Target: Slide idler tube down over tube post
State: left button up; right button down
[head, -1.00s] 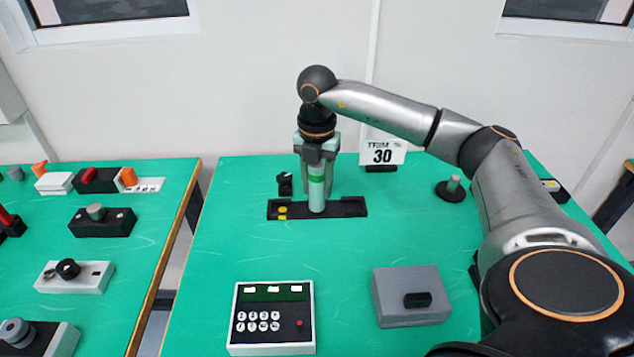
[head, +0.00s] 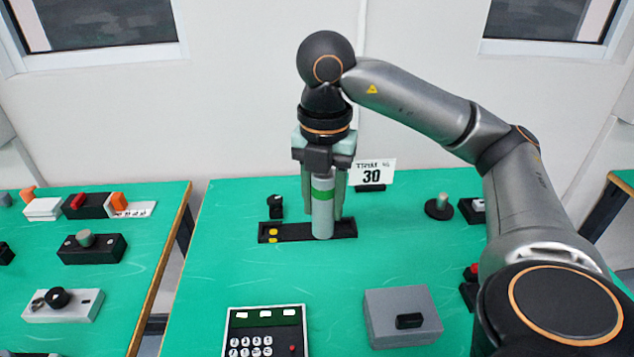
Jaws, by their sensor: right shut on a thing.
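The idler tube (head: 322,219) is a pale grey upright cylinder with a green band near its top. My right gripper (head: 323,185) points straight down and is shut on the upper part of the tube. The tube's lower end shows against the black tray (head: 289,233); I cannot tell whether it touches it. A short grey post on a round black base (head: 439,209), which looks like the tube post, stands to the right, apart from the tube, with nothing over it. My left gripper is not in view.
A sign reading 30 (head: 373,172) stands behind the gripper. A small black fixture (head: 275,206) is behind the tray. A keypad box (head: 265,333) and a grey box (head: 402,315) are in front. The green table between tray and boxes is clear.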

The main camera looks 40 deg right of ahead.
jog(key=s+d+m+p, duration=0.2)
jog(key=s+d+p, duration=0.1)
jog(key=d, duration=1.3)
jog(key=s+d+m+p, duration=0.3)
jog(key=d+p, duration=0.1)
jog(key=d, duration=1.3)
jog(key=shift+s+d+f+p, duration=0.3)
jog(key=shift+s+f+p, duration=0.05)
jog(key=shift+s+p, duration=0.05)
jog(key=shift+f+b, duration=1.95)
jog(key=shift+f, duration=1)
jog(key=shift+p, duration=0.45)
